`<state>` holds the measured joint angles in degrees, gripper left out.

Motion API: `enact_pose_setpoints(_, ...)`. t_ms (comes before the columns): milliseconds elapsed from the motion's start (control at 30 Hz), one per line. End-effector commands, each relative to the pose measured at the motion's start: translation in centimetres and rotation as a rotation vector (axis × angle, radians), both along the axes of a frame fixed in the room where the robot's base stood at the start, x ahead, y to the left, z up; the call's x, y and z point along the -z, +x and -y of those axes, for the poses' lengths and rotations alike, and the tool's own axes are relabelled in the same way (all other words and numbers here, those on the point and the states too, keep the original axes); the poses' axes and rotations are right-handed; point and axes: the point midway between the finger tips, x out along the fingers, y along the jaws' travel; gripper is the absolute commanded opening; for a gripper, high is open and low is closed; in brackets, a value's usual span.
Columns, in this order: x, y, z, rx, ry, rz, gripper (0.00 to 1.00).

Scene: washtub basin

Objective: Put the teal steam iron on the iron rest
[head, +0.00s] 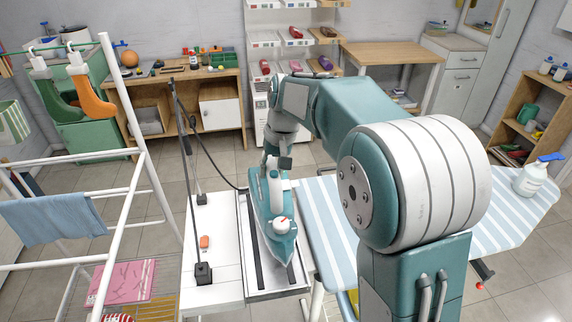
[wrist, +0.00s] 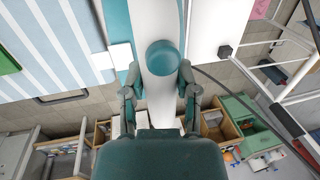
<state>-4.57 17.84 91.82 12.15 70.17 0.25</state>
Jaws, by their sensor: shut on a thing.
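The teal steam iron (head: 270,218) has a white body section and an orange-marked knob, with its tip toward the near side. It is over the iron rest (head: 285,292), a metal tray with dark strips on the white stand beside the ironing board. I cannot tell whether its sole touches the rest. My gripper (head: 272,165) is shut on the iron at its far end. In the wrist view, my gripper (wrist: 160,78) has one finger on each side of the teal and white iron (wrist: 162,58). The iron hides part of the rest.
The striped ironing board (head: 318,205) is right of the rest, with a white spray bottle (head: 530,178) on its far right. A black cord post (head: 203,272) and a small orange thing (head: 205,242) are on the white stand. A white drying rack (head: 125,200) stands left.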

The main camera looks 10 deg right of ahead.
Motion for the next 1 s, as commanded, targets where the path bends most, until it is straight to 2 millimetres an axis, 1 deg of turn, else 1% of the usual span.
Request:
enact_pose_setpoints(100,1.4,0.8,-1.1,-0.002,0.0,0.002,0.0)
enact_pose_setpoints(200,2.0,1.2,-1.5,-0.002,0.0,0.005,0.0)
enact_pose_setpoints(367,2.6,1.6,-1.9,-0.001,0.0,0.004,0.0)
enact_pose_setpoints(433,3.2,1.9,-2.2,-0.001,0.0,0.004,0.0)
enact_pose_setpoints(633,5.9,1.9,-2.2,0.001,0.001,0.003,0.0)
enact_pose_setpoints(700,6.2,1.9,-2.2,0.001,0.001,0.005,0.0)
enact_pose_setpoints(1000,6.3,1.9,-2.2,0.0,0.001,0.005,0.0)
